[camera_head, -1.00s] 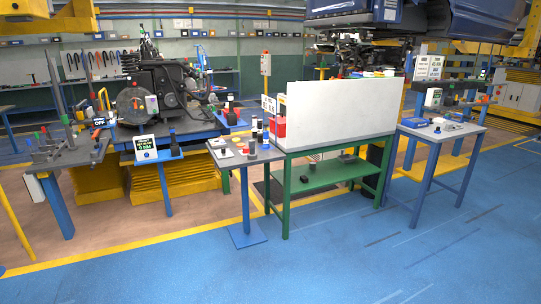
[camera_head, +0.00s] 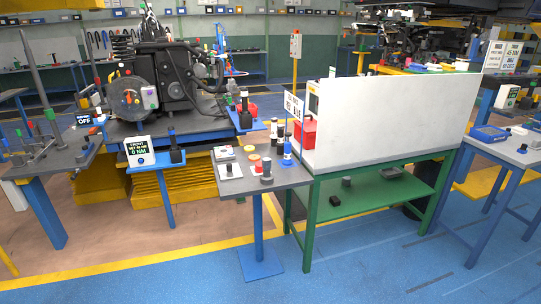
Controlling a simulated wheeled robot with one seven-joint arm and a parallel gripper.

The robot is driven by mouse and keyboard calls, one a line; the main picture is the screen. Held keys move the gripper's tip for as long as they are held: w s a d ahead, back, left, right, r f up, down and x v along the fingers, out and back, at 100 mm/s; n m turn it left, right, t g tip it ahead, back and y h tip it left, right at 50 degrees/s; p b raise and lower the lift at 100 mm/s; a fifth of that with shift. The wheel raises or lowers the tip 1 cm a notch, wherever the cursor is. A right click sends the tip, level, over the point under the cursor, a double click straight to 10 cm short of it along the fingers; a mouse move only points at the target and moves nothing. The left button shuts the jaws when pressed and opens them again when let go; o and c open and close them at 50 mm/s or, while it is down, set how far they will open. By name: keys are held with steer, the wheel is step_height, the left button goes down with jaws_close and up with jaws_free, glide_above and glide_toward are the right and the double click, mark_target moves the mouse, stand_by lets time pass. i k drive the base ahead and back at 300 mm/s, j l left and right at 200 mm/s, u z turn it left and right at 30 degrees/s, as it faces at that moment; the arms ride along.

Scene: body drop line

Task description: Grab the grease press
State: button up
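I cannot tell for sure which thing is the grease press. On a small grey pedestal table (camera_head: 240,188) stand a dark cylinder with a narrower top (camera_head: 266,174), a blue and white bottle (camera_head: 287,154) and dark bottles with pale bands (camera_head: 274,135). Yellow and orange round pieces (camera_head: 254,159), a red piece and pale square plates (camera_head: 231,171) lie there too. An upright black tool (camera_head: 176,148) stands on a blue shelf to the left, and another (camera_head: 244,112) on a shelf behind. My gripper is not in view.
A green bench (camera_head: 322,192) with a tall white panel (camera_head: 407,118) stands right of the pedestal table. A blue-legged table (camera_head: 510,158) is further right. An engine (camera_head: 165,85) sits behind on the left, with a display (camera_head: 139,152) before it. The blue floor (camera_head: 370,270) in front is clear.

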mark_target(287, 161)
steer(key=i+u, duration=0.2)
steer(key=i, duration=0.35)
steer(key=i+l+u, duration=0.2)
steer(key=i, duration=0.3)
steer(key=i+l+u, duration=0.2)
steer(key=i, duration=0.3)
steer(key=i+l+u, duration=0.25)
steer(key=i, duration=0.25)
steer(key=i+l+u, duration=0.2)
steer(key=i+l, duration=0.2)
steer(key=i, duration=0.1)
